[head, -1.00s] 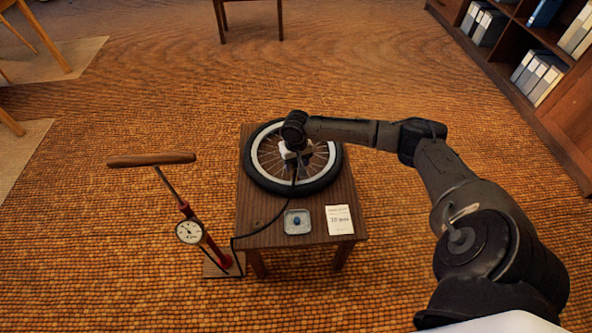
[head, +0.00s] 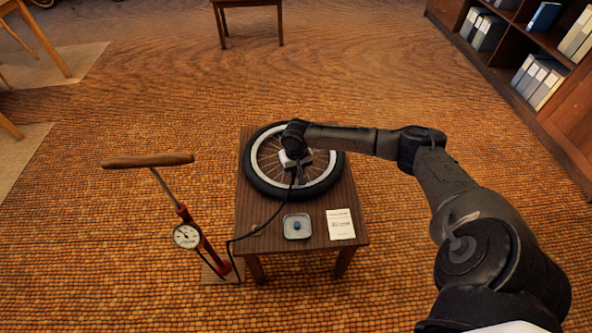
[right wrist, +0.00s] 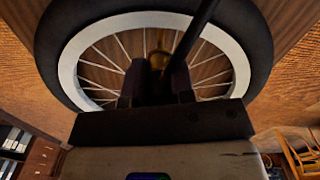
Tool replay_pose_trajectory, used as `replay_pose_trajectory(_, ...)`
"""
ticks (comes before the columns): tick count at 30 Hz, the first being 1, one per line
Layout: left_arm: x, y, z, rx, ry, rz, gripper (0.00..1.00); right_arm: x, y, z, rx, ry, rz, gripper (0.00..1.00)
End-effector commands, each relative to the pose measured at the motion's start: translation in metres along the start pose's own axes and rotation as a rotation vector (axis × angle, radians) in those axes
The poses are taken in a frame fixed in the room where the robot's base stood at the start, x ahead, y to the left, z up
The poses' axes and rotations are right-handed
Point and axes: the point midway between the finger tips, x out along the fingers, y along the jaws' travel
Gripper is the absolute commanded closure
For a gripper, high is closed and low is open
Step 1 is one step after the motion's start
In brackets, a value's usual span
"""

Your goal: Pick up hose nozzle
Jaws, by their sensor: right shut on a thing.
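My right gripper (head: 297,165) is over the bicycle wheel (head: 330,179), which lies flat on the small wooden table. It is shut on the hose nozzle, which is mostly hidden by the fingers. The black hose (head: 288,198) runs from the gripper down across the table to the pump. In the right wrist view the dark fingers (right wrist: 156,84) are over the spokes, and the hose (right wrist: 198,28) rises beside them. A brass-coloured part (right wrist: 159,60) shows between the fingers; I cannot tell whether it belongs to the nozzle or the wheel. My left gripper is not in view.
A red floor pump (head: 203,240) with a wooden handle and gauge stands left of the table (head: 252,207). A small dish (head: 305,234) with a blue piece and a white card (head: 341,224) lie at the table's front. A bookshelf (head: 540,105) stands at right.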

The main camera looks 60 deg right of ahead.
Motion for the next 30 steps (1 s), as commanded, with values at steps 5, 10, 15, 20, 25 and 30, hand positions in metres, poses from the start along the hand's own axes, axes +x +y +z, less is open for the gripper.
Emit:
replay_pose_trajectory(5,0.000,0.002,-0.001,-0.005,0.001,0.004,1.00,0.000,0.000,0.000,0.000,0.000,0.000,1.00)
replay_pose_trajectory(10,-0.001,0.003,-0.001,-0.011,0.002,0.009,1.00,-0.001,0.000,0.000,0.000,0.000,0.000,1.00)
replay_pose_trajectory(15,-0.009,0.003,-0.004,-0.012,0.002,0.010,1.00,-0.010,0.000,0.000,0.000,0.000,0.000,1.00)
replay_pose_trajectory(20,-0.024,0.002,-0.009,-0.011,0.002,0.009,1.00,-0.030,0.000,0.000,0.000,0.000,0.000,1.00)
replay_pose_trajectory(25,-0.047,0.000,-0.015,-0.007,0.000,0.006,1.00,-0.055,0.013,0.008,0.000,-0.002,0.007,1.00)
replay_pose_trajectory(30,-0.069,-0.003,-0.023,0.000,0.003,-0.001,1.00,-0.076,0.039,0.030,-0.001,-0.002,0.007,1.00)
